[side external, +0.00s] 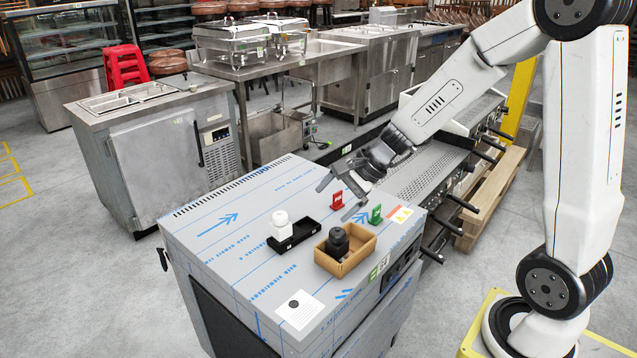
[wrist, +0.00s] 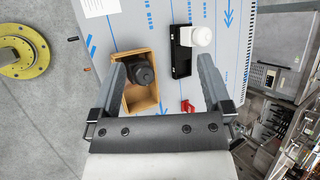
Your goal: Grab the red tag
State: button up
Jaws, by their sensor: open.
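The red tag (side external: 337,201) stands upright on the steel cabinet top, near its back right part, in the side view. It also shows in the wrist view (wrist: 187,105), small and partly cut off by my gripper, near the right finger's inner side. My gripper (side external: 339,196) is open and empty, above the cabinet top. In the side view its fingers appear on either side of the red tag, but the tag's depth relative to them is unclear. In the wrist view the fingertips (wrist: 161,65) reach past the tag, towards the box and tray.
A green tag (side external: 375,214) stands right of the red one. A brown box (side external: 365,252) holds a black bottle (side external: 338,241). A black tray (side external: 305,230) holds a white bottle (side external: 281,224). The cabinet top (side external: 215,250) is clear on its left side.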

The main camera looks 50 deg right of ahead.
jog(key=w+d+m+t+h, duration=0.3)
jog(key=w+d+m+t, duration=0.1)
jog(key=d+m, duration=0.7)
jog(key=w+d+m+t+h, duration=0.35)
jog(key=d+m, duration=0.55)
jog(key=d, duration=0.4)
send_near(337, 200)
jog(key=shift+w+d+r+y, duration=0.15)
jog(key=shift+d+r, duration=0.1)
jog(key=shift+r, duration=0.3)
jog(key=shift+w+d+r+y, duration=0.1)
jog(key=shift+d+r, duration=0.2)
jog(key=shift+r, duration=0.3)
jog(key=shift+f, duration=0.3)
jog(key=shift+x, duration=1.3)
jog(key=shift+w, duration=0.15)
